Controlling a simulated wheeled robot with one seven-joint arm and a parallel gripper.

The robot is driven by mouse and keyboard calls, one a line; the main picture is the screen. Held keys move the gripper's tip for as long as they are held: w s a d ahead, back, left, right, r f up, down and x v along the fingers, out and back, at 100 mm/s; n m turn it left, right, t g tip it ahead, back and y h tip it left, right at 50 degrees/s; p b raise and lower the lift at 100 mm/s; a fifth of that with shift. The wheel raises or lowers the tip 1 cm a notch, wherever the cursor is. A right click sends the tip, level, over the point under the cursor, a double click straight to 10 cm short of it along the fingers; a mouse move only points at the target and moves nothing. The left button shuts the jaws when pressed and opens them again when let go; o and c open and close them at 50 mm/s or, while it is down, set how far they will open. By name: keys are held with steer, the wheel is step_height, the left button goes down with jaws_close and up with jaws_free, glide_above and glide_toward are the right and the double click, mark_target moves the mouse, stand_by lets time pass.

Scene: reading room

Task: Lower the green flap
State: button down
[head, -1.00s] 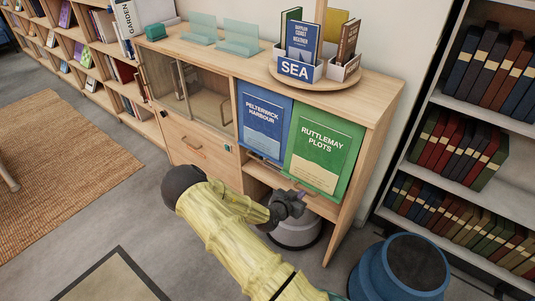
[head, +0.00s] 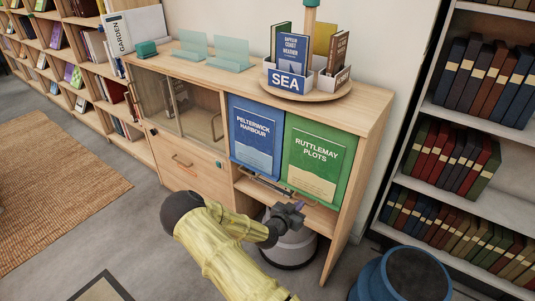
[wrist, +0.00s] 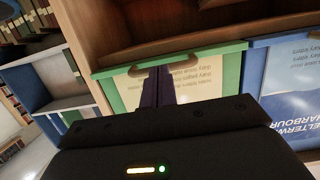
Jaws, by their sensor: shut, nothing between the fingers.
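The green flap (head: 319,160), labelled RUTTLEMAY PLOTS, hangs roughly upright at the right end of the wooden cabinet's front. In the wrist view the green flap (wrist: 205,87) looks upside down, with a brown bar handle (wrist: 186,62) along its edge there. My gripper (head: 298,206) is just below and in front of the flap's lower edge in the head view. In the wrist view my gripper (wrist: 158,72) has its dark fingers shut and empty, overlapping the flap and handle. I cannot tell whether they touch.
A blue flap (head: 256,138) is directly left of the green one. An open shelf (head: 258,192) lies below both. A round tray (head: 310,93) with books stands on top. A blue round stool (head: 400,277) is in front at right, and a bookcase (head: 497,115) is beyond it.

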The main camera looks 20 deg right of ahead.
steer(key=p+v, duration=0.1)
steer(key=v, duration=1.3)
steer(key=shift+r+p, duration=0.25)
steer(key=shift+p, duration=0.15)
